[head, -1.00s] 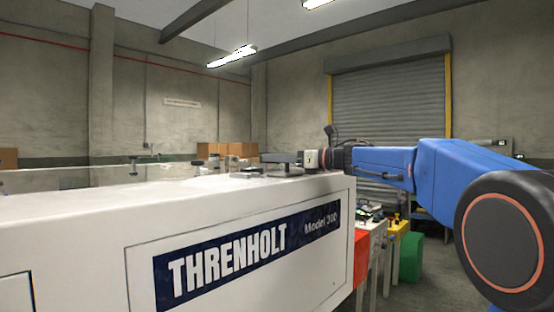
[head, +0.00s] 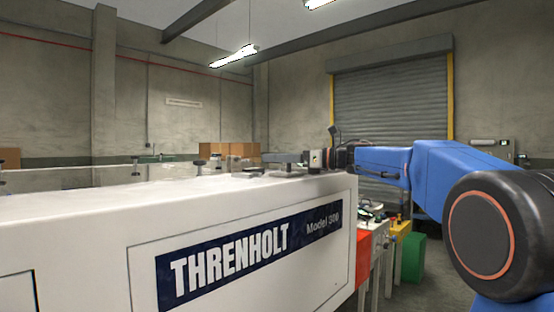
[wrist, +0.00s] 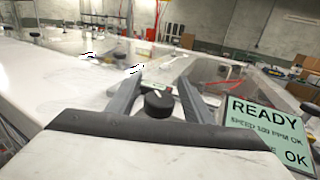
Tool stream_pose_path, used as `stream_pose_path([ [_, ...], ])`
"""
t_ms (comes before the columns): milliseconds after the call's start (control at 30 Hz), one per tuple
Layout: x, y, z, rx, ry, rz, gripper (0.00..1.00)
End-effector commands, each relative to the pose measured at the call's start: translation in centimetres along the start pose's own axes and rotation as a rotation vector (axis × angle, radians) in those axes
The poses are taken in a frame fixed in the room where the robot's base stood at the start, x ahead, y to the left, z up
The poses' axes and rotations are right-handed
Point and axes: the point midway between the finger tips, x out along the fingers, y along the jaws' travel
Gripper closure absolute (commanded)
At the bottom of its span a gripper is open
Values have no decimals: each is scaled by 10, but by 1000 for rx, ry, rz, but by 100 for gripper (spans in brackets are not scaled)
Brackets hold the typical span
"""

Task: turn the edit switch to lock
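In the wrist view, a black round knob (wrist: 158,103) with a white pointer mark on its top shows between the two grey fingers of my gripper (wrist: 162,82). I take it to be the edit switch; its lettering is too small to read. The fingers stand apart, one on each side of the knob, and I cannot tell if either touches it. In the head view, my gripper (head: 278,158) is low over the far right end of the white machine (head: 80,220); the knob is not clear there.
A display (wrist: 265,130) reading READY stands right of the gripper in the wrist view. Clear guards and small black knobs (head: 199,163) rise from the machine top. Cardboard boxes (head: 228,150) are behind. A red bin (head: 363,255) and a green bin (head: 413,258) stand at the right.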

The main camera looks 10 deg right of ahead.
Motion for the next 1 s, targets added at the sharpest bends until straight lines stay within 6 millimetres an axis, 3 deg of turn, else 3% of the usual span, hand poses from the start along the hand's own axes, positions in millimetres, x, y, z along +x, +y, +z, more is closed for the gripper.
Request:
stream_pose_path([
  [367, -10, 0, 0, -1, 0, -2, 53],
  [1000, -119, -1, 0, 0, 0, -4, 53],
])
